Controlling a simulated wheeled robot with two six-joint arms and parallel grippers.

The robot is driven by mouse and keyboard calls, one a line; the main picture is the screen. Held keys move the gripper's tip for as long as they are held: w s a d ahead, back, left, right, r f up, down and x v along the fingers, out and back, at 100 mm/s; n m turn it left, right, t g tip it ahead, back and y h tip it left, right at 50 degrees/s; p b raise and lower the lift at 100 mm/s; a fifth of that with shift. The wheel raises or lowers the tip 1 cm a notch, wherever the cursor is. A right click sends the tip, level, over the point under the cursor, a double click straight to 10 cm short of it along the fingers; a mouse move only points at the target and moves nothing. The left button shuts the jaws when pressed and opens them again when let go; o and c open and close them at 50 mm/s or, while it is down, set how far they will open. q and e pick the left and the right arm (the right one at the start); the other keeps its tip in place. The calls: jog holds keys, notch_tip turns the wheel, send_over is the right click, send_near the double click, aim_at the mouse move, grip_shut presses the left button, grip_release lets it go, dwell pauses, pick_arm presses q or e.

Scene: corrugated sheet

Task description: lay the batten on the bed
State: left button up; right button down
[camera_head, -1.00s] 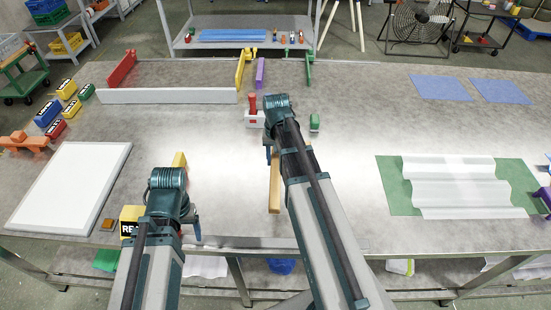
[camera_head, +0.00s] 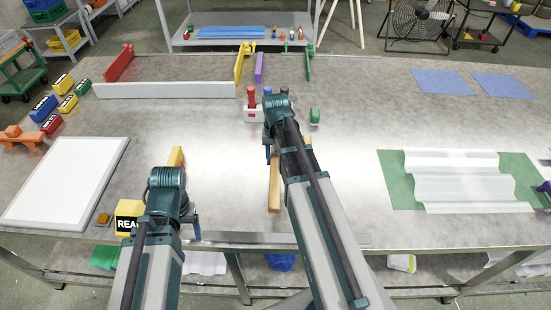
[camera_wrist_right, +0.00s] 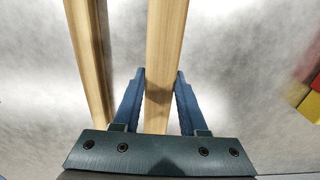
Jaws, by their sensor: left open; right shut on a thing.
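A pale wooden batten (camera_head: 274,185) hangs from my right gripper (camera_head: 268,154), over the middle of the table. In the right wrist view the batten (camera_wrist_right: 166,45) runs between the two blue fingers of the right gripper (camera_wrist_right: 160,85), which is shut on it. A second wooden batten (camera_wrist_right: 86,55) lies alongside, apart from the fingers; much of it is hidden by my arm in the head view. My left gripper (camera_head: 195,226) is open near the front edge, partly hidden by its arm. A white corrugated sheet (camera_head: 455,180) lies on a green mat (camera_head: 397,190). Which surface is the bed I cannot tell.
A white board (camera_head: 65,185) lies at the left, beside a yellow labelled block (camera_head: 128,212). A white holder (camera_head: 254,114) with red-handled tools stands just beyond my right wrist. Blue sheets (camera_head: 442,82) lie at the back right.

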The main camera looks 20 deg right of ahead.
jog(key=shift+f+b, duration=2.45)
jog(key=shift+f, duration=0.3)
jog(key=shift+c, duration=1.8)
grip_release()
jog(key=shift+r, duration=0.1)
notch_tip(320, 180, up, 14)
jog(key=p, duration=1.4)
jog(key=shift+f, duration=0.2)
